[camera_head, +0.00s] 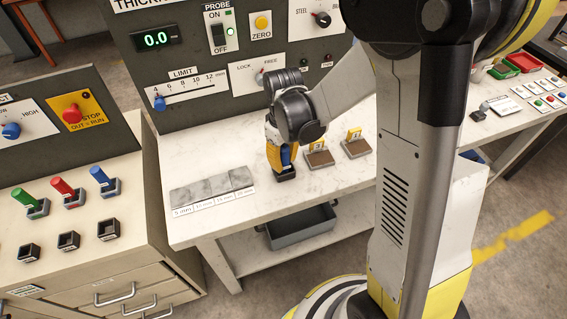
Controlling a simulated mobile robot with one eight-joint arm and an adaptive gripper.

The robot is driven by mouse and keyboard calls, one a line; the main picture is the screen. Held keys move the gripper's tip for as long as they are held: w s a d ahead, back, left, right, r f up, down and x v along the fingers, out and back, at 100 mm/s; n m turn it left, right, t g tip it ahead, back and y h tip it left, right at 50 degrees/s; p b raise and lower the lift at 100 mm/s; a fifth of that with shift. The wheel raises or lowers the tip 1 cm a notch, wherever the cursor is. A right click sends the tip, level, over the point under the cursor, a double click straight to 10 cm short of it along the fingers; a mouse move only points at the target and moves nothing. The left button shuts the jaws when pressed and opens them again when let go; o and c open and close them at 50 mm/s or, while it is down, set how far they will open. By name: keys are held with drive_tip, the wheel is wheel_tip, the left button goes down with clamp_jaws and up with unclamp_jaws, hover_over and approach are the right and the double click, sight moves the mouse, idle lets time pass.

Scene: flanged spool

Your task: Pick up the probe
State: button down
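My gripper (281,163) points down over the white table, in front of the grey gauge panel. A slim blue part (286,155), which may be the probe, shows between or just beside its yellow fingers. Below it a small black base (286,174) stands on the tabletop. The fingers hide much of the blue part, and I cannot tell whether they touch it or only stand around it. No other thing in view is clearly the probe.
Grey step blocks (212,186) lie left of my gripper on the white table (240,225). Two brown blocks with yellow tags (319,157) (357,147) stand close on its right. The gauge panel (180,60) rises behind. Coloured handles (68,192) stand on the left cabinet.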

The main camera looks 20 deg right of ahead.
sight(284, 146)
drive_tip(key=shift+r, duration=0.1)
wheel_tip(284, 146, up, 4)
drive_tip(key=shift+r+p, duration=0.25)
drive_tip(key=shift+p, duration=0.9)
drive_tip(key=s+d+r+p, duration=0.3)
drive_tip(key=s+d+r, duration=0.3)
drive_tip(key=s+d, duration=0.2)
drive_tip(key=shift+d+r, duration=0.2)
drive_tip(key=shift+d, duration=0.1)
drive_tip(key=shift+w, duration=0.1)
